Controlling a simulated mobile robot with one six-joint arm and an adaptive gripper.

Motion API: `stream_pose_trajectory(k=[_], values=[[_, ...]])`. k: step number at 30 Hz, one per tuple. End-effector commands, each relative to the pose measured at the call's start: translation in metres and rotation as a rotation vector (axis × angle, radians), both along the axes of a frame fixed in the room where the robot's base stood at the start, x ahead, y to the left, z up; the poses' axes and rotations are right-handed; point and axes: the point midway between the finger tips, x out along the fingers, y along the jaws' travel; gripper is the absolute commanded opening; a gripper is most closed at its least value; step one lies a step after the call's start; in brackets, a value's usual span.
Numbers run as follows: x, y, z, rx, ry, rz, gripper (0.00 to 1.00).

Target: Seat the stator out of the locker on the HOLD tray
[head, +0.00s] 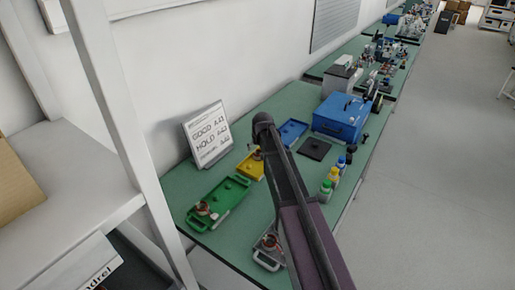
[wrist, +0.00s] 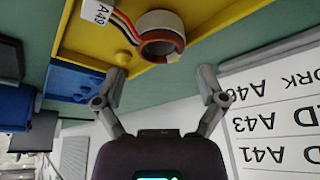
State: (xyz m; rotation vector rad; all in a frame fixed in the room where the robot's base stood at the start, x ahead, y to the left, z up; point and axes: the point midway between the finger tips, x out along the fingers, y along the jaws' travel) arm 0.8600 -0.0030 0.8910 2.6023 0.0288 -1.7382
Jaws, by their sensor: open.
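A copper-and-white stator (wrist: 160,20) with coloured leads and a white tag sits in the yellow tray (wrist: 225,28). That tray (head: 246,172) is mid-bench in the head view, partly behind my arm. My gripper (wrist: 162,82) is open and empty, its fingers apart just outside the yellow tray's edge. In the head view the fingers cannot be made out. A sign board (head: 208,136) lists GOOD and HOLD with codes. Another stator (head: 204,209) is in the green tray (head: 222,204); one more (head: 270,242) is in a grey tray (head: 266,262). No opened locker is clear.
A blue tray (head: 293,133) looks empty. A blue box (head: 340,117) and a black plate (head: 314,149) stand beyond my arm. Several small bottles (head: 333,176) line the bench's right edge. A white shelf frame (head: 120,120) rises at left.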

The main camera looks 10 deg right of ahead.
Motion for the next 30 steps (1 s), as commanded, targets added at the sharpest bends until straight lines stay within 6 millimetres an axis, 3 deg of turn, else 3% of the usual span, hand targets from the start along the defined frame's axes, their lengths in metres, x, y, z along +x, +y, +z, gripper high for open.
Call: stream_pose_trajectory(k=[13, 25, 27, 30], values=[[0.000, 0.000, 0.017, 0.000, 0.000, 0.000, 0.90], [0.000, 0.000, 0.018, 0.000, 0.000, 0.000, 0.90], [0.000, 0.000, 0.018, 0.000, 0.000, 0.000, 1.00], [0.000, 0.000, 0.018, 0.000, 0.000, 0.000, 1.00]])
